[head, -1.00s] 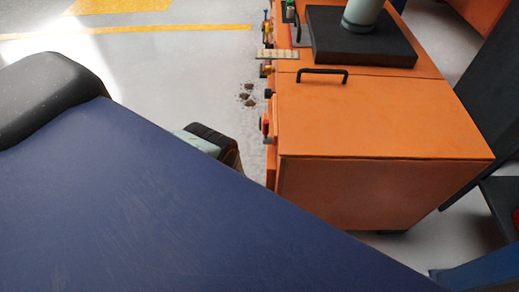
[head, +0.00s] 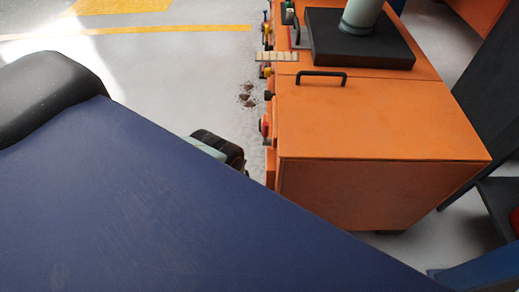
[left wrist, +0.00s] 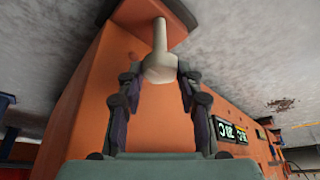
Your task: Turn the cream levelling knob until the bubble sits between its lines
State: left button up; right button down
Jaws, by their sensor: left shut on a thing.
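In the left wrist view, the cream knob (left wrist: 160,66) has a rounded body on a pale stem that runs to a dark round-edged part at the top of the picture. My left gripper (left wrist: 159,76) has a finger on each side of the knob and is shut on it. In the head view, only a pale and dark piece of what looks like my left arm shows beside the orange machine (head: 380,115); the fingers and knob are hidden there. I cannot make out a bubble or its lines in either view. My right gripper is not in view.
The machine's left side carries several small knobs and fittings, and a black handle (head: 322,74) is on its top. A black plate (head: 360,45) with a grey post sits farther back. Dark debris (head: 246,96) lies on the floor left of the machine, which is otherwise clear.

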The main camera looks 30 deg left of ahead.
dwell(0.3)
pick_arm(q)
jog(key=o, duration=1.2)
jog(key=shift+c, duration=0.2)
jog(key=shift+r, duration=0.1)
jog(key=v, duration=1.1)
jog(key=shift+s+r, duration=0.3)
jog(key=shift+r, duration=0.05)
jog(key=shift+a, duration=0.1)
